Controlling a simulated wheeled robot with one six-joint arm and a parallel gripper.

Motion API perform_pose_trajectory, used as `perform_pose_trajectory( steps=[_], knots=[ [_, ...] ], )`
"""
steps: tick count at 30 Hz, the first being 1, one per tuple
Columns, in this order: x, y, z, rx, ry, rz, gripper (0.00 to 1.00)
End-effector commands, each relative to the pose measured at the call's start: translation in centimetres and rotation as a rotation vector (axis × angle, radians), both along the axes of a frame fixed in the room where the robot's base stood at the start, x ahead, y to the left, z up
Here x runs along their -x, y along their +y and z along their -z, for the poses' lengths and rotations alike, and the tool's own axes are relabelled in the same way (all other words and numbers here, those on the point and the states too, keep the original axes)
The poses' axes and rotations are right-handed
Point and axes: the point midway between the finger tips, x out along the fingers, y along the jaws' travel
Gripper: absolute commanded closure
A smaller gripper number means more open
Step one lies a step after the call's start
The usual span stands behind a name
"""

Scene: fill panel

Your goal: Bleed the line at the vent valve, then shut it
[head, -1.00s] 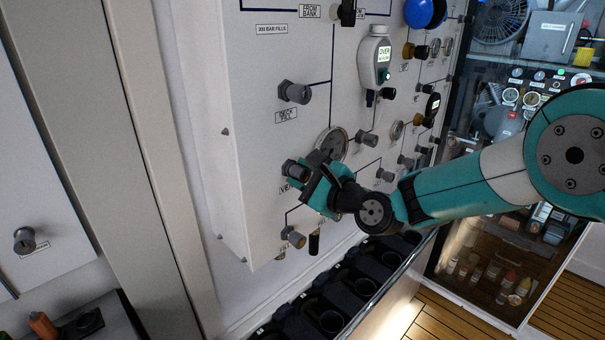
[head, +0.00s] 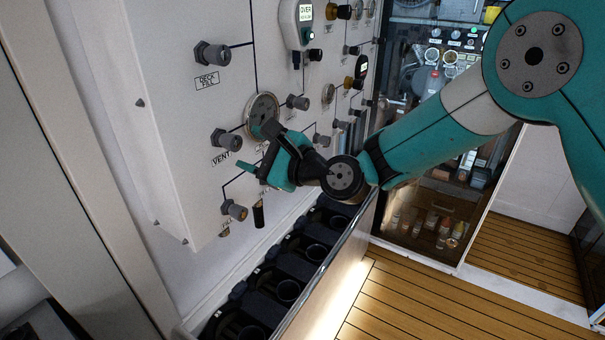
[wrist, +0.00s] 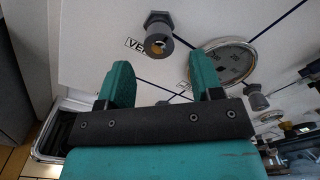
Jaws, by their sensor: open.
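The vent valve (head: 226,141) is a grey knob on the white panel, above the label VENT in the head view. In the wrist view the vent valve (wrist: 158,38) is at the top centre, its brass-coloured end facing me. My gripper (head: 257,150) is right of and below it, apart from it. In the wrist view my gripper (wrist: 162,76) has its two teal fingers spread with nothing between them. Whether the valve is turned open or shut cannot be told.
A round gauge (head: 262,112) sits right of the vent valve, close behind my gripper. The deck fill knob (head: 212,55) is above, another knob (head: 234,210) below. A handheld meter (head: 302,22) reading OVER hangs higher. A rack of black holders (head: 287,290) stands below the panel.

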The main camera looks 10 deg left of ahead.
Motion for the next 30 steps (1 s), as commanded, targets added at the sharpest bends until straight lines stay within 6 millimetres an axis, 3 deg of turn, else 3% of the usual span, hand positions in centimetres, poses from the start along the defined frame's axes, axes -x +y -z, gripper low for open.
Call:
perform_pose_trajectory(
  steps=[6, 13, 19, 30],
  knots=[
    [2.1, -5.5, 0.7, 0.001, 0.002, 0.004, 0.4],
    [3.9, -9.6, 0.4, 0.0, 0.001, 0.004, 0.4],
    [4.5, -11.0, 0.2, 0.0, 0.001, 0.001, 0.4],
    [4.8, -11.1, 0.0, 0.014, -0.014, -0.006, 0.4]
  ],
)
